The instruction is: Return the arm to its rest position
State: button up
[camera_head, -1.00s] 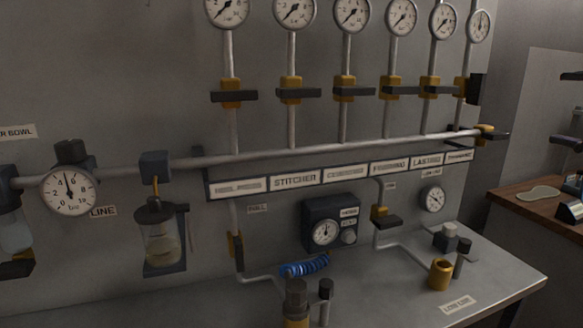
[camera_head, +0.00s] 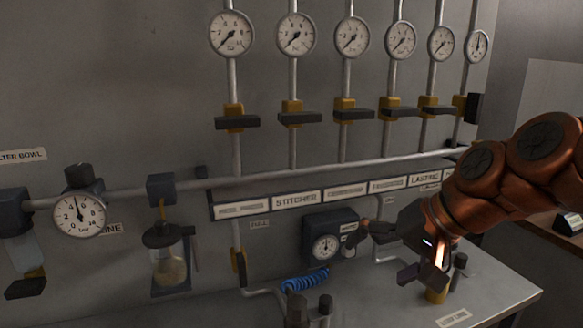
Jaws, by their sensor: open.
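My arm (camera_head: 505,165) reaches in from the right edge, copper-coloured and in front of the right end of the panel. My gripper (camera_head: 388,257) is at its left end, open, with dark fingers pointing left. I see nothing between the fingers. The gripper is in front of the wall, just right of the small dark gauge box (camera_head: 328,240) and above the bench (camera_head: 400,300).
A horizontal pipe (camera_head: 300,177) crosses the wall, with yellow valves with dark handles (camera_head: 237,121) and round gauges (camera_head: 232,34) above it. A blue coiled hose (camera_head: 303,281) and dark-capped fittings (camera_head: 325,304) are on the bench. A glass bowl (camera_head: 170,268) hangs at left.

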jog(key=s+d+f+n+g+h+p, duration=0.1)
jog(key=s+d+f+g+h, duration=0.1)
jog(key=s+f, duration=0.6)
jog(key=s+d+f+n+g+h+p, duration=0.2)
jog(key=s+f+g+h, duration=0.2)
jog(key=s+f, duration=0.4)
jog(key=s, duration=0.6)
jog(key=shift+d+f, duration=0.2)
jog(key=shift+f, duration=0.05)
